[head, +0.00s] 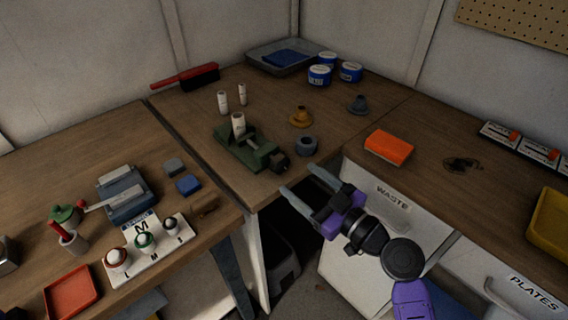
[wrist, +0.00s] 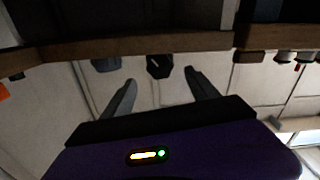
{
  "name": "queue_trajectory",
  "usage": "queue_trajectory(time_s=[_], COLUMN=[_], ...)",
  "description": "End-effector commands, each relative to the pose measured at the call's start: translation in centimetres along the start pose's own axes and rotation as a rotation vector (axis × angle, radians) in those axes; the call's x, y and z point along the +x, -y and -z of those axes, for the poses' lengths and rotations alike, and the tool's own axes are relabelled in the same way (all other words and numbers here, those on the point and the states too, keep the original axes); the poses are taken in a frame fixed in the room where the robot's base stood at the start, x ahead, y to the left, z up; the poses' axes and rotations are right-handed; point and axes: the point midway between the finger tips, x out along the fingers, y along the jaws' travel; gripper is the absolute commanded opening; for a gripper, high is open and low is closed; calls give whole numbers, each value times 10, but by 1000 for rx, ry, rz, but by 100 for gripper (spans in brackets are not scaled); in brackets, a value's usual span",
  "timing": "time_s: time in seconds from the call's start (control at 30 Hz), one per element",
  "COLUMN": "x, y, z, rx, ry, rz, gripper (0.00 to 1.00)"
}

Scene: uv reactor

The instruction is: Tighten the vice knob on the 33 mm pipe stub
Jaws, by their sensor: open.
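The green vice (head: 245,152) sits on the corner wooden bench near its front edge. A white pipe stub (head: 239,124) stands upright in it. The dark vice knob (head: 279,163) is at the end of the vice facing the bench edge. In the wrist view a dark faceted knob (wrist: 159,66) shows between and beyond the fingertips. My gripper (head: 302,183) is open and empty, in front of the bench edge and apart from the knob. Its two fingers also show in the wrist view (wrist: 160,84). Two more white stubs (head: 223,101) (head: 243,94) stand behind the vice.
A grey ring-shaped part (head: 306,146) lies close to the right of the knob. A yellow-brown flanged part (head: 301,117) and grey flanged part (head: 358,105) stand behind. An orange block (head: 388,148) is on the right bench. A white M-marked board (head: 146,246) is left.

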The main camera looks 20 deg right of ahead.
Motion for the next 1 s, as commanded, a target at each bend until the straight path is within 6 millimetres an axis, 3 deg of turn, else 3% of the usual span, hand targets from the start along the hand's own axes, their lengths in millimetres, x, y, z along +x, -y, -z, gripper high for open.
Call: queue_trajectory(time_s=[0.6, 0.93, 1.0], x=[72, 76, 76], y=[0, 0, 0], z=[0, -1, -1], rx=[-1, -1, -1], ry=[2, 2, 2], rz=[1, 0, 0], gripper=[69, 69, 59])
